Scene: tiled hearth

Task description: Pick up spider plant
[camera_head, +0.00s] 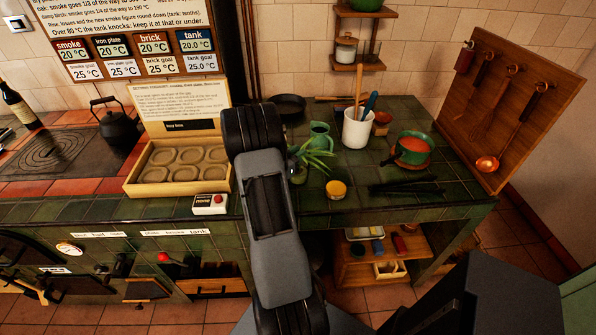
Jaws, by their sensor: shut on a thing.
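The spider plant (314,158) shows at the middle of the tiled counter, just right of my arm. Its long narrow green leaves spread to the right. Its left side and part of its base are hidden behind my arm. My arm rises from the bottom centre and covers the counter left of the plant. The fingers of my gripper do not show, so I cannot see how they stand to the plant.
A wooden mould tray (180,187) sits left, near a black kettle (118,125).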

